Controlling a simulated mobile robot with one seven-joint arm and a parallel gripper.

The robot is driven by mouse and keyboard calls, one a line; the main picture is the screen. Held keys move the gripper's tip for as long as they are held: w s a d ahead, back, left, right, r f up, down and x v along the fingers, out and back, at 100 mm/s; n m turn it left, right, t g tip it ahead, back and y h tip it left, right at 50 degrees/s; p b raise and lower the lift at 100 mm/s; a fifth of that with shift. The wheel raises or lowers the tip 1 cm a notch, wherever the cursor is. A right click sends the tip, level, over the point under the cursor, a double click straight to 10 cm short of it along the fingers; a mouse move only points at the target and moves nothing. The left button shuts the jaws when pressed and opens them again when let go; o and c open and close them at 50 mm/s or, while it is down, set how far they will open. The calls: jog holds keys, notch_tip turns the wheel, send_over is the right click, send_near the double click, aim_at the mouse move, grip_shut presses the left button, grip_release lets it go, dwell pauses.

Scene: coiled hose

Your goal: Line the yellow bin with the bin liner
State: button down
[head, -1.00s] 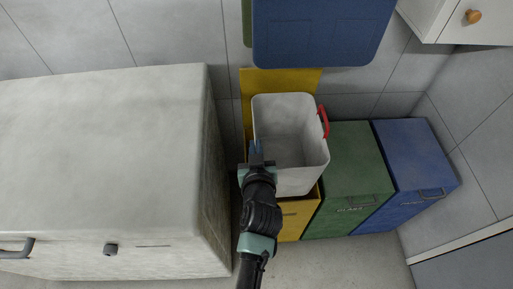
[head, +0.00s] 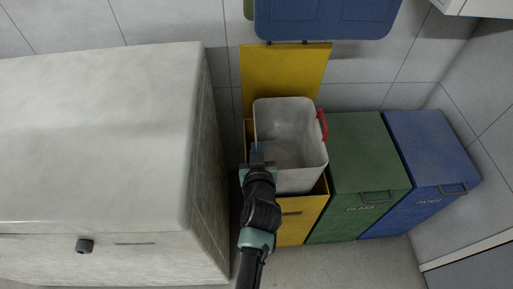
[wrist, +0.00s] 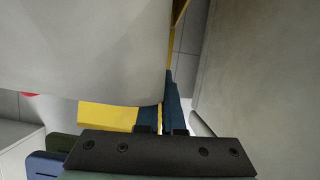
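The bin liner (head: 290,178) is a pale grey, open-topped rectangular tub with a red handle (head: 322,124) on its right side. It sits at the mouth of the yellow bin (head: 300,222), with its upper part above the bin's edges; how deep it reaches is hidden. The yellow lid (head: 285,70) stands open behind it. My gripper (head: 257,158) is at the liner's left wall. The far finger is partly hidden.
A green bin (head: 365,165) and a blue bin (head: 430,150), both closed, stand to the right of the yellow bin. A large pale cabinet (head: 95,135) is close on the left, with a narrow gap. A blue panel (head: 325,15) hangs above on the tiled wall.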

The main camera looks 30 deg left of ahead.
notch_tip(320, 180, down, 11)
jog(key=b, duration=0.9)
jog(key=shift+b, duration=0.4)
jog(key=c, duration=1)
grip_release()
jog(key=shift+o, duration=0.4)
jog(key=o, duration=0.5)
jog(key=shift+s, duration=0.1)
jog(key=shift+p+v, duration=1)
jog(key=shift+v, duration=1.9)
